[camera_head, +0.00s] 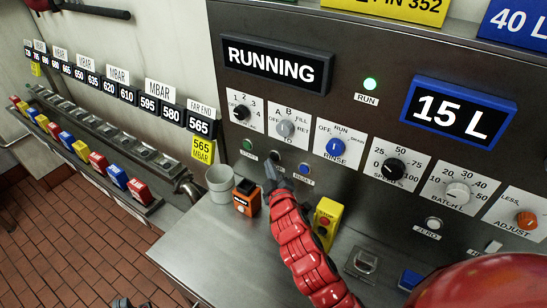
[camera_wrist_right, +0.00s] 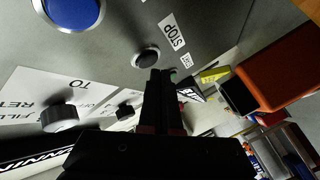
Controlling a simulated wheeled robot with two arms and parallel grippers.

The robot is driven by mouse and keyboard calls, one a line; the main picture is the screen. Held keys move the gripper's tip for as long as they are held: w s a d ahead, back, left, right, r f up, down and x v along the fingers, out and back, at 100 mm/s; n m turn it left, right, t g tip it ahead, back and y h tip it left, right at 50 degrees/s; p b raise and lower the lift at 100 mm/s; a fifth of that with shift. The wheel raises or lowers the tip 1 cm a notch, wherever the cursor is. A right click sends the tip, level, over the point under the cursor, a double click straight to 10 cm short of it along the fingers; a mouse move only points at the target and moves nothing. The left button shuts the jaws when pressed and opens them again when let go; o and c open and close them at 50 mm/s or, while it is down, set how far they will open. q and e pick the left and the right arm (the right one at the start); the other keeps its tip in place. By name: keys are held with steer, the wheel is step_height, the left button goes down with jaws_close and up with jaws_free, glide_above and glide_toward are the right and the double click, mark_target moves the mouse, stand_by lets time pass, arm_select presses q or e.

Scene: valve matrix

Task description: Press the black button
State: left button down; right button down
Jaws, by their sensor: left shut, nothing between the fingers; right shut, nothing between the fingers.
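The black button (camera_wrist_right: 146,57) shows beside its STOP label in the right wrist view, on the grey control panel. In the head view the black button (camera_head: 275,156) sits between a green START button (camera_head: 247,144) and a blue RESET button (camera_head: 304,168), partly hidden by my right gripper. My right gripper (camera_head: 271,172) is shut and empty. Its fingertips (camera_wrist_right: 162,72) are right beside the button's lower edge in the wrist view; I cannot tell whether they touch it. My left gripper (camera_head: 122,302) shows only as a dark shape at the bottom edge, away from the panel.
Knobs, including a blue RINSE knob (camera_head: 335,147), are above the buttons. An orange-and-black box (camera_head: 246,197), a grey cup (camera_head: 220,183) and a yellow box with a red STOP button (camera_head: 326,222) stand on the steel shelf (camera_head: 205,245) close to my right arm.

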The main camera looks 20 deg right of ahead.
steer(key=shift+w+d, duration=0.2)
steer(key=shift+d, duration=0.05)
steer(key=shift+w+d, duration=0.25)
steer(key=shift+d, duration=0.1)
stand_by(0.7)
stand_by(0.4)
steer(key=shift+s+a+b, duration=0.45)
steer(key=shift+s+a, duration=0.1)
steer(key=shift+a, duration=0.1)
